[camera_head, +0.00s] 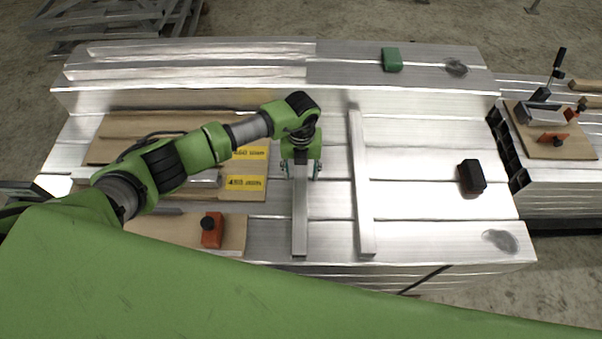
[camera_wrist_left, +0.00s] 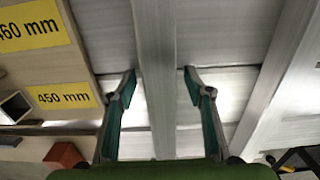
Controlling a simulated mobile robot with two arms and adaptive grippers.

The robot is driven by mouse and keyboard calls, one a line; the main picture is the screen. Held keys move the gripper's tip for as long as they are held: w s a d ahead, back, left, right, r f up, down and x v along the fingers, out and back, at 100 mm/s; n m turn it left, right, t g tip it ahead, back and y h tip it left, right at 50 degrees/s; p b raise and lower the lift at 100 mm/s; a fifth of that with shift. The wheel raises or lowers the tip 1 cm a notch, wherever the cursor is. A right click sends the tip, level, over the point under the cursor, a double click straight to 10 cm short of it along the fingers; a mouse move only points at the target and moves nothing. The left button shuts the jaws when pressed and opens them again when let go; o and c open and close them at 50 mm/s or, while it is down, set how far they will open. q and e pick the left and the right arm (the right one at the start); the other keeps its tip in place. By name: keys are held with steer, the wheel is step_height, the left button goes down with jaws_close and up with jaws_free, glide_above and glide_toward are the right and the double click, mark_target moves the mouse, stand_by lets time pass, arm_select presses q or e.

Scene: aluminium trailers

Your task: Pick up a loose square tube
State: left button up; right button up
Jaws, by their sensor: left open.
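Two loose square tubes lie on the flat aluminium surface. One tube (camera_head: 300,220) runs beneath my left gripper (camera_head: 301,170) toward the front edge. In the left wrist view this tube (camera_wrist_left: 155,70) passes between the two teal fingers of the left gripper (camera_wrist_left: 160,82), which are spread with a gap on each side. The fingers do not visibly touch it. The second tube (camera_head: 360,185) lies to the right, roughly parallel, and also shows in the wrist view (camera_wrist_left: 283,80). The far end of the first tube is hidden by the gripper and arm. My right gripper is not in view.
A wooden board with yellow length labels (camera_head: 245,183) lies to the left, and an orange block with a black knob (camera_head: 212,231) in front. A black block (camera_head: 471,178) and a green block (camera_head: 391,60) sit on the aluminium. A second board (camera_head: 565,148) lies far right.

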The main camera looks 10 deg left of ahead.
arm_select(q)
jaws_close()
steer(key=shift+r, duration=0.1)
steer(key=shift+w+r, duration=0.1)
steer(key=shift+r, duration=0.05)
